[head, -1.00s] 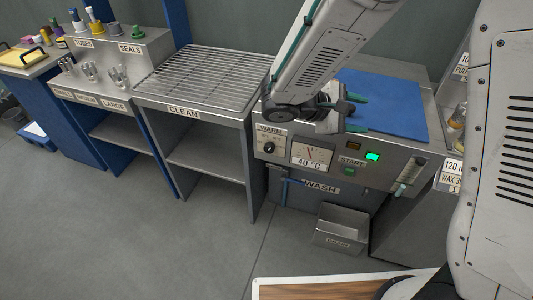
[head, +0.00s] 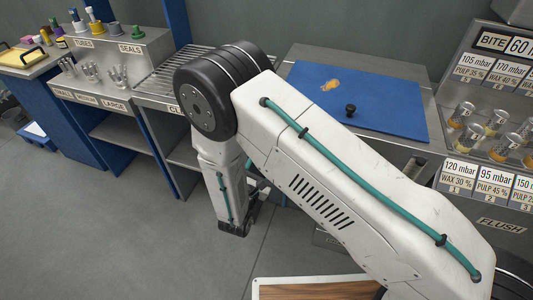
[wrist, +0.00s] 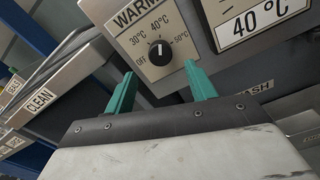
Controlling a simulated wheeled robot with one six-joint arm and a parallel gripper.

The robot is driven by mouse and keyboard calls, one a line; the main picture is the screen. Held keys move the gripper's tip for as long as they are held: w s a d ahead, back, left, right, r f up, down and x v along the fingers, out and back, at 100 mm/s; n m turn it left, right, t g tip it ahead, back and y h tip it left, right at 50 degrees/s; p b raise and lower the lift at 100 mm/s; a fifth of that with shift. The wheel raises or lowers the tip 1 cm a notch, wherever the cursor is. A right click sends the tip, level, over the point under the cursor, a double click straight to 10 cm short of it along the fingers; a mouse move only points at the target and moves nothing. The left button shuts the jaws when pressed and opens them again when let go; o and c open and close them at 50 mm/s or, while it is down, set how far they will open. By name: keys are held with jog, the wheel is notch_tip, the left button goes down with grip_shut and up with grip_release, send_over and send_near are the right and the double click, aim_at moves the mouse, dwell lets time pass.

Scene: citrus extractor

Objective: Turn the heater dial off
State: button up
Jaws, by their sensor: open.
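The heater dial (wrist: 160,53) is a round black knob with a white pointer line on a pale plate marked WARM. Its scale reads OFF, 30, 40 and 50 °C, and the pointer stands up towards 40 °C. My gripper (wrist: 159,74) has two green fingers, spread apart and empty, just below the dial in the wrist view. The fingers reach towards its left and right sides. I see no contact with the knob. In the head view my arm hides the dial and the fingers.
A 40 °C sign (wrist: 262,20) is right of the dial. The CLEAN rack (head: 160,75) stands left of the wash unit. A blue top (head: 385,95) with a small black knob lies behind my arm. Labelled jars (head: 497,122) stand at right.

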jog(key=x, duration=0.5)
jog(key=shift+w+d, duration=0.15)
jog(key=shift+w, duration=0.15)
jog(key=c, duration=1)
